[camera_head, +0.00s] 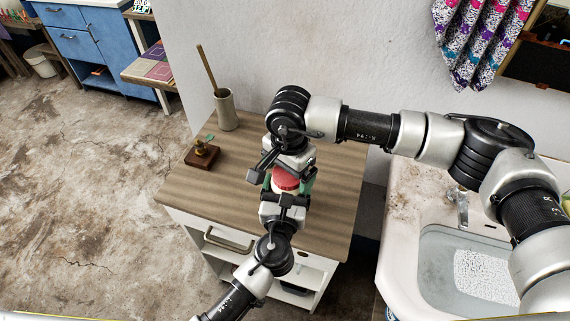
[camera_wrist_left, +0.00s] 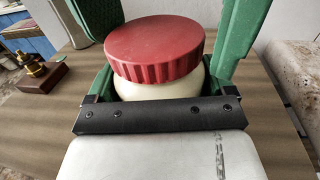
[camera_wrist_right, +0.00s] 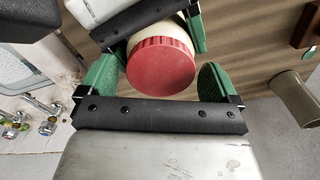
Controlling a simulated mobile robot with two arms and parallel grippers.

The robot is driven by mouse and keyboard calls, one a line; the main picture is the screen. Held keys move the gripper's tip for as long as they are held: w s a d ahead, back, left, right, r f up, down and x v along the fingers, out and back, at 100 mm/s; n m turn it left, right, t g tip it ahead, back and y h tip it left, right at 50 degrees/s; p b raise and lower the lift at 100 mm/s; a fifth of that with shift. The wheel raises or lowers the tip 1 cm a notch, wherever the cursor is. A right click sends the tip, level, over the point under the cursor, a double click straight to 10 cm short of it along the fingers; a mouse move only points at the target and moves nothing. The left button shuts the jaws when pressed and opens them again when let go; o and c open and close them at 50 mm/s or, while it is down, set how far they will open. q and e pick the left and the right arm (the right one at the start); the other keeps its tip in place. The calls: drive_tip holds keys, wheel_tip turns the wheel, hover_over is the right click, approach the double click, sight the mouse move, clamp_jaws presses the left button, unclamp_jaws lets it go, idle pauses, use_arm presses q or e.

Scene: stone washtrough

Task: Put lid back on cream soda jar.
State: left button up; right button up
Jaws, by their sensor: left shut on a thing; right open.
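The cream soda jar (camera_wrist_left: 150,91) has a pale cream body and stands between the fingers of my left gripper (camera_wrist_left: 158,80), which is shut on it. The red ribbed lid (camera_wrist_left: 155,45) sits on top of the jar; I cannot tell if it is fully seated. The lid also shows in the head view (camera_head: 286,179) and the right wrist view (camera_wrist_right: 160,65). My right gripper (camera_wrist_right: 160,80) is open, its green fingers on either side of the lid with gaps showing. The jar's lower part is hidden by my left gripper.
The wooden-topped cabinet (camera_head: 190,185) lies under both grippers. A stamp on a wooden block (camera_head: 202,155) and a beige holder with a stick (camera_head: 226,110) stand at its back left. A stone washtrough (camera_head: 405,195) with a tap (camera_head: 462,208) is at the right.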

drive_tip(key=c, duration=0.9)
drive_tip(key=m, duration=0.4)
drive_tip(key=shift+c, duration=0.2)
use_arm(q)
drive_tip(key=shift+a, duration=0.1)
use_arm(e)
drive_tip(key=m, duration=0.5)
drive_tip(key=o, duration=1.1)
drive_tip(key=shift+s, duration=0.1)
wheel_tip(320, 180, up, 12)
drive_tip(key=shift+a, duration=0.15)
